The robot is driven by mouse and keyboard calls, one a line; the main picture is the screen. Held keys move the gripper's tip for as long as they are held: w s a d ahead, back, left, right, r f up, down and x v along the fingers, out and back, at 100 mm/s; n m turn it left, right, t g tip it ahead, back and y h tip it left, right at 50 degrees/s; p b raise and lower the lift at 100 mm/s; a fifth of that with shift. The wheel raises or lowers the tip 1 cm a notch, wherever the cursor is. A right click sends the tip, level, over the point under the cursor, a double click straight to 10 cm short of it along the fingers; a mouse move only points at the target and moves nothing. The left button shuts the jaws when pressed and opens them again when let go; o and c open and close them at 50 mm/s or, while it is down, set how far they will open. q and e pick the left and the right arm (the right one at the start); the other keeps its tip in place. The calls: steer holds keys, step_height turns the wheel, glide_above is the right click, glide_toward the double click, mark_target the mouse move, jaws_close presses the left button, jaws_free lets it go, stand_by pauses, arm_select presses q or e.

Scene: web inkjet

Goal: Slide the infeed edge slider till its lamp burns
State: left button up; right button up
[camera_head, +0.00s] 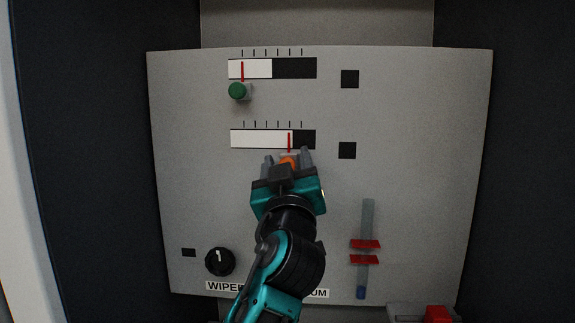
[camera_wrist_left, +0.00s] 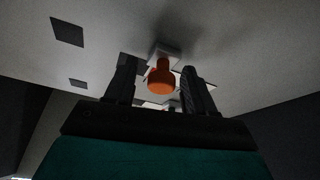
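The grey panel carries two horizontal sliders. The upper slider has a green knob (camera_head: 239,91) at its left, below a white-and-black scale (camera_head: 258,69) with a red pointer near the left end. The lower slider has an orange knob (camera_head: 288,160) below a similar scale (camera_head: 260,139), with its red pointer right of the middle, near the white-black border. No readable label tells which is the infeed edge slider. My left gripper (camera_head: 287,158) is open around the orange knob; the left wrist view shows the knob (camera_wrist_left: 161,77) between the fingers with gaps. My right gripper is not seen.
Dark square lamps sit right of the upper (camera_head: 349,79) and lower (camera_head: 347,150) scales; both look unlit. Below are a black rotary knob (camera_head: 220,261), a vertical gauge (camera_head: 367,225) with red markers, and a partly covered label strip (camera_head: 222,287). A red object (camera_head: 437,314) shows bottom right.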

arm_select(q)
steer(key=b+v, duration=0.1)
steer(key=v, duration=0.6)
steer(key=shift+s+b, duration=0.25)
steer(key=shift+b, duration=0.15)
steer(key=shift+f, duration=0.1)
